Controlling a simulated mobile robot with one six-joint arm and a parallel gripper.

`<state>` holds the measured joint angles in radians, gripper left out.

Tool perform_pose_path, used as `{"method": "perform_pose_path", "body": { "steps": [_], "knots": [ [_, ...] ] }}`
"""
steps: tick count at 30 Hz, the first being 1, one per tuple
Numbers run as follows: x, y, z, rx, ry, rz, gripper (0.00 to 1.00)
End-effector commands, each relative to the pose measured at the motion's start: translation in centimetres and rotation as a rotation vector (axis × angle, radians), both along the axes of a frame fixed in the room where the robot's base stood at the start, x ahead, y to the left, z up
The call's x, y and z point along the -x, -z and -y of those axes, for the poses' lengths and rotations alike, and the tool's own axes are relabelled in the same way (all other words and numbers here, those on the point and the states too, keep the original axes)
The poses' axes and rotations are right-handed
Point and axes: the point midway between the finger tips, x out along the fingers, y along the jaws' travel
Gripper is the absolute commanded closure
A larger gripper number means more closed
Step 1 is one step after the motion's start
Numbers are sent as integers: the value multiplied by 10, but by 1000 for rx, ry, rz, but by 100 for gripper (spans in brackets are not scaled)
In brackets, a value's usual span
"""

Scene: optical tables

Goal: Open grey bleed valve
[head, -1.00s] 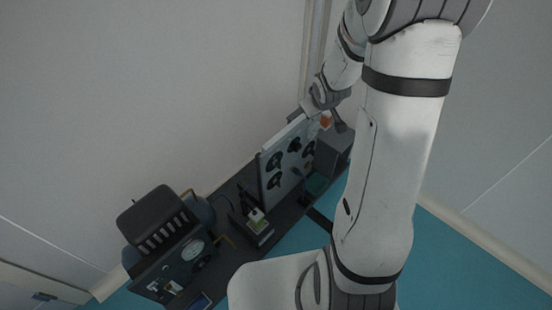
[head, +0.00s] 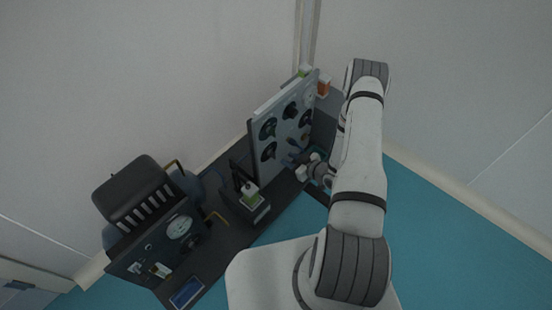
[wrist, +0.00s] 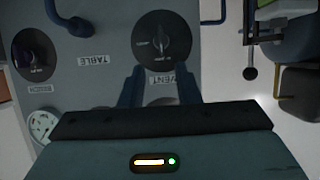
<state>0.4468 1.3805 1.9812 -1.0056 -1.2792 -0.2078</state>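A grey upright panel (head: 283,112) carries several round black knobs. In the wrist view the panel fills the left and middle, its labels upside down. A black knob (wrist: 161,40) sits above a VENT label, and another black knob (wrist: 33,54) is at the left. A blue-grey lever-like handle (wrist: 66,18) shows at the top left; I cannot tell if it is the bleed valve. My gripper (wrist: 162,75) has its two blue-grey fingers apart around the VENT label, below the knob, with nothing seen between them. In the head view my gripper (head: 300,166) is close to the panel's lower right.
A dark bench (head: 228,240) runs along the wall. A black finned unit (head: 137,190), a gauge panel (head: 160,250) and a small stand with a green-white top (head: 250,192) are left of the main panel. An orange item (head: 323,87) is behind it. Teal floor (head: 430,230) is clear at right.

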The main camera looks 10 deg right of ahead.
Motion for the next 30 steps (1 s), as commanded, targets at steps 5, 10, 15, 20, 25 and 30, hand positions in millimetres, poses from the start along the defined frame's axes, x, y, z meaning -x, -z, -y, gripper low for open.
{"method": "perform_pose_path", "body": {
  "steps": [5, 10, 15, 20, 25, 30],
  "knots": [
    [-9, 10, -10, -12, -5, 9, 71],
    [-30, 22, -26, -10, -6, 8, 71],
    [-47, 30, -38, -11, -2, 7, 71],
    [-54, 33, -43, -10, -1, 6, 71],
    [-55, 33, -43, -11, 0, 6, 71],
    [-55, 33, -43, -11, 1, 6, 77]
  ]
}}
